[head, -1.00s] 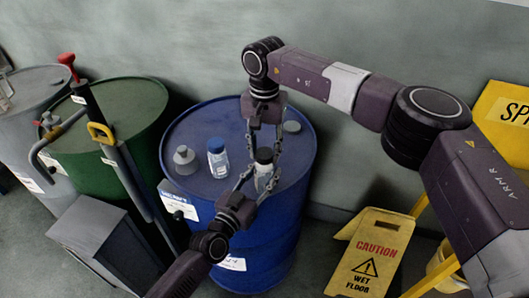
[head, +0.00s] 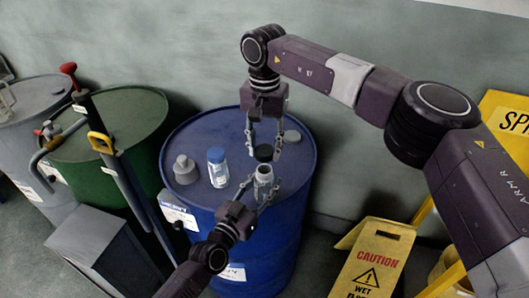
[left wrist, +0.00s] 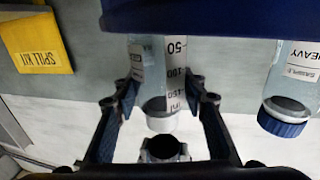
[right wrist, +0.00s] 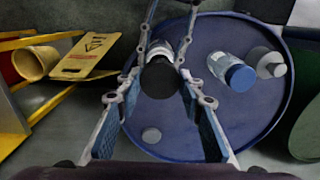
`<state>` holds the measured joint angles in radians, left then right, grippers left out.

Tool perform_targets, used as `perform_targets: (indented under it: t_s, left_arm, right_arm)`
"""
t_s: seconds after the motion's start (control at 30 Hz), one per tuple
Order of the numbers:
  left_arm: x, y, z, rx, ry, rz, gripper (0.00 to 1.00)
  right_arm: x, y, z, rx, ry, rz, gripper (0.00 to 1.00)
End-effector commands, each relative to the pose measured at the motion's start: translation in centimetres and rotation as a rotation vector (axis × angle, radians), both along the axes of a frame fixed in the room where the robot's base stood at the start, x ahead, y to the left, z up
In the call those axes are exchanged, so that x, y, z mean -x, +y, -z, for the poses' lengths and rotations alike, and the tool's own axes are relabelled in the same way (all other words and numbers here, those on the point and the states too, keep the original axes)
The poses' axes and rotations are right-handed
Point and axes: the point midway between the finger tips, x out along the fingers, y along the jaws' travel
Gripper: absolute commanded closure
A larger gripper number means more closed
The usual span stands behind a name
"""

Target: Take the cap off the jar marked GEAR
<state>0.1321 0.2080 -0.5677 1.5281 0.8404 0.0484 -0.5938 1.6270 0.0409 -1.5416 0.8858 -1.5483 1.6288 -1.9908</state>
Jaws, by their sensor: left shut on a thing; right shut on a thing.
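A clear jar (head: 263,186) with volume marks stands over the blue drum top, its white mouth open. It also shows in the left wrist view (left wrist: 150,72); no GEAR label is readable. My left gripper (head: 262,194) is shut around the jar's sides. My right gripper (head: 264,147) comes from above and is shut on a black cap (head: 263,153). The cap is just above the jar's mouth and looks apart from it. In the right wrist view the cap (right wrist: 160,80) sits between the fingertips and partly hides the jar.
A blue-capped jar (head: 217,168), marked HEAVY in the left wrist view (left wrist: 295,80), stands left on the blue drum (head: 240,115). A grey bottle (head: 185,170) stands beyond it. A flat grey disc (head: 292,136) lies at the back right. A yellow caution sign (head: 372,262) stands right.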

Motion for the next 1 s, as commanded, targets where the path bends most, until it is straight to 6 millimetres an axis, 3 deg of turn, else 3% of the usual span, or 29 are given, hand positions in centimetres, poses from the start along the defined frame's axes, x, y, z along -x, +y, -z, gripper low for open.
perform_targets:
  t_s: [0.07,0.1,0.27,0.67,1.0]
  left_arm:
    - [0.0,0.0,0.0,0.0,0.001,0.0,1.0]
    - [0.0,0.0,0.0,0.0,0.001,0.0,0.59]
    - [0.0,0.0,0.0,0.0,0.0,0.0,0.41]
    - [0.6,0.4,0.1,0.0,0.002,0.0,0.41]
    - [6.1,3.4,0.2,-0.003,0.003,0.001,0.41]
  right_arm:
    - [0.0,0.0,0.0,0.0,0.0,0.0,0.94]
    - [0.0,0.0,0.0,0.0,0.0,0.0,0.94]
    - [0.0,0.0,0.1,0.0,0.0,0.0,0.94]
    - [0.0,0.0,0.1,0.001,0.0,-0.001,0.94]
    - [0.0,0.0,0.1,0.001,0.0,0.0,0.94]
